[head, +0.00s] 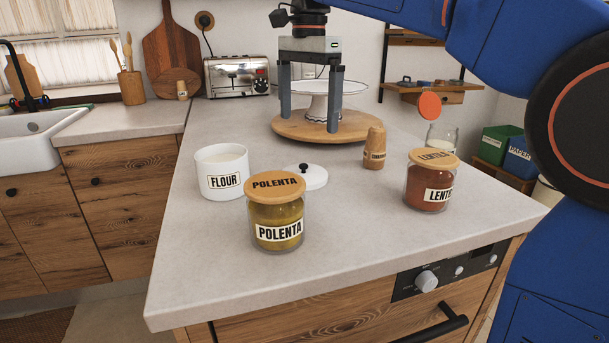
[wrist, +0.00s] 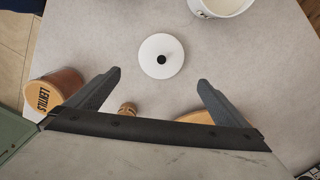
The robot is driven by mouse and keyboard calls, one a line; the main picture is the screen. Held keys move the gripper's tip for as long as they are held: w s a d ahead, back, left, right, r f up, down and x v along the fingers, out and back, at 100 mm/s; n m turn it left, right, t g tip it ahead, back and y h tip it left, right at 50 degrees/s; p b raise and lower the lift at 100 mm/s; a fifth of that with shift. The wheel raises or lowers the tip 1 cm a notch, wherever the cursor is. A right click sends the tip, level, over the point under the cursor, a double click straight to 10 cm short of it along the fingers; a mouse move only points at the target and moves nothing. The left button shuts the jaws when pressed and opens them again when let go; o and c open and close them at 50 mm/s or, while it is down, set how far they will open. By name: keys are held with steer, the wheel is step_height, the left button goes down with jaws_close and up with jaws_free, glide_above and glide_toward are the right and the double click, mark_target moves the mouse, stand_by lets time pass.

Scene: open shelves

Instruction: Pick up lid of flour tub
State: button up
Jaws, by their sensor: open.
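The lid of the flour tub (head: 308,177) is a white disc with a black knob. It lies flat on the worktop, right of the white flour tub (head: 221,178) and partly behind the polenta jar. The tub stands open at the top. In the wrist view the lid (wrist: 161,57) is just beyond the fingertips, roughly centred between them, and the tub (wrist: 218,5) is at the top edge. My gripper (head: 309,123) points down over the worktop, above and behind the lid in the head view. Its fingers are apart in the wrist view (wrist: 159,79), with nothing between the tips.
The polenta jar (head: 276,222) stands in front of the lid. A small wooden shaker (head: 374,148) and a lentils jar (head: 430,187) stand to its right. A white cake stand (head: 322,100) on a round wooden board (head: 290,129) is behind. The front worktop is clear.

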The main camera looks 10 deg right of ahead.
mark_target(304, 171)
steer(key=f, duration=1.2)
steer(key=shift+a+f, duration=0.2)
steer(key=shift+f, duration=0.05)
steer(key=shift+w, duration=0.1)
steer(key=c, duration=0.9)
